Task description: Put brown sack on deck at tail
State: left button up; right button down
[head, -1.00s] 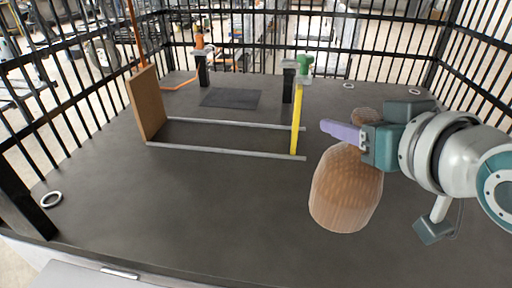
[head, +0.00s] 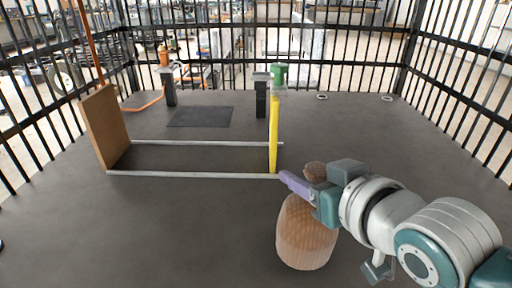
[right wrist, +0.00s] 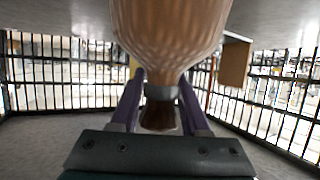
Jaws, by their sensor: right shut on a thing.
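The brown sack (head: 305,235) hangs at the lower middle right of the head view, its body below my right gripper (head: 305,185). The purple fingers are shut on its narrow neck, and its small top knob shows above them. In the right wrist view the sack (right wrist: 170,25) fills the top middle, with its neck between the two purple fingers (right wrist: 160,100). The dark grey deck floor (head: 190,235) spreads below. Two grey rails (head: 195,175) run across it from a brown upright board (head: 104,128) to a yellow bar (head: 274,135). My left gripper is not in view.
A black barred fence (head: 340,60) surrounds the floor. Behind the rails are a dark flat mat (head: 200,116), a black post with a green top (head: 278,75) and one with an orange top (head: 164,55). The floor between the rails and at the front left is clear.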

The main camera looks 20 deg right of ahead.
jog(key=shift+w+f, duration=0.1)
jog(key=shift+f, duration=0.25)
jog(key=shift+c, duration=1.9)
grip_release()
jog(key=shift+f, duration=0.1)
jog(key=shift+s+r, duration=0.3)
jog(key=s+d+r+g+h+p, duration=0.1)
jog(key=s+g, duration=0.8)
jog(key=s, duration=1.5)
jog(key=r+p, duration=0.1)
jog(key=p, duration=0.1)
jog(key=shift+s+d+n+g+p, duration=0.3)
jog(key=shift+s+d+g+p, duration=0.1)
